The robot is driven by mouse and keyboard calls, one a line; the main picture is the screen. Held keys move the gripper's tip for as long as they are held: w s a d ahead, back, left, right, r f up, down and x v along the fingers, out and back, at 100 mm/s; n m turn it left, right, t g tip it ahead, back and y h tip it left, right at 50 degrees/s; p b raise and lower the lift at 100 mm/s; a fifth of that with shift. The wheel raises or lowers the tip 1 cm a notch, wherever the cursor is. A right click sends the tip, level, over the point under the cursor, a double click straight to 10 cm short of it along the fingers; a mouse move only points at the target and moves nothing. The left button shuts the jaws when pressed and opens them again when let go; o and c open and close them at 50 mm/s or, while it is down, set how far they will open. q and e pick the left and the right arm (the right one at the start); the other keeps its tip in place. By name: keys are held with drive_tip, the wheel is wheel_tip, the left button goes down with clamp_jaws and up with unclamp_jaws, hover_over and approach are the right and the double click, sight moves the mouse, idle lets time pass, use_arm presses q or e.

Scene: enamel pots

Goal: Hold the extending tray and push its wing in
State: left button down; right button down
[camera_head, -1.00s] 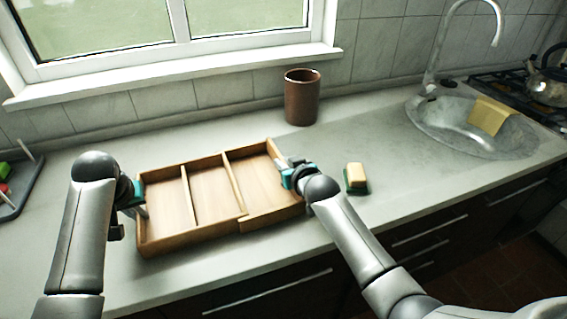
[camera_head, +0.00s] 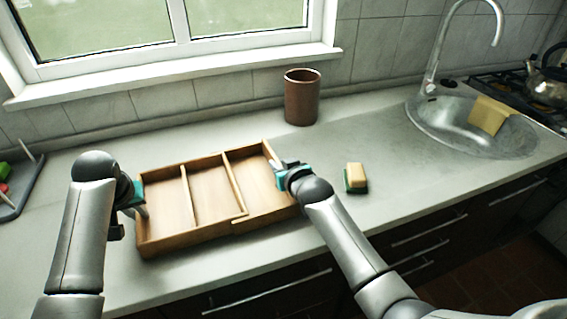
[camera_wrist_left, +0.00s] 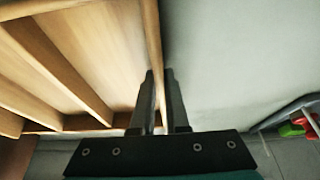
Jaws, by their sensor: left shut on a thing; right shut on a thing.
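The wooden extending tray (camera_head: 207,238) lies on the grey worktop with its compartments facing up. Its wing (camera_head: 262,183) is the right-hand section, partly slid out from the body. My left gripper (camera_head: 141,200) is shut on the tray's left wall; the left wrist view shows its fingers (camera_wrist_left: 160,105) on either side of that wall. My right gripper (camera_head: 279,172) is shut on the wing's right wall, near its back corner. The right fingertips are partly hidden by the gripper's own body.
A sponge (camera_head: 356,177) lies on the worktop right of the tray. A brown cylindrical pot (camera_head: 301,98) stands behind it. A sink (camera_head: 465,128) is at the right, and a dark rack (camera_head: 22,195) at the far left. The worktop's front edge runs close before the tray.

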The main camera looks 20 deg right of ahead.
sight(254, 185)
drive_tip(key=a, duration=0.7)
drive_tip(key=shift+s+a, duration=0.1)
drive_tip(key=shift+s, duration=0.1)
drive_tip(key=c, duration=0.9)
unclamp_jaws()
drive_tip(key=shift+v, duration=6.05)
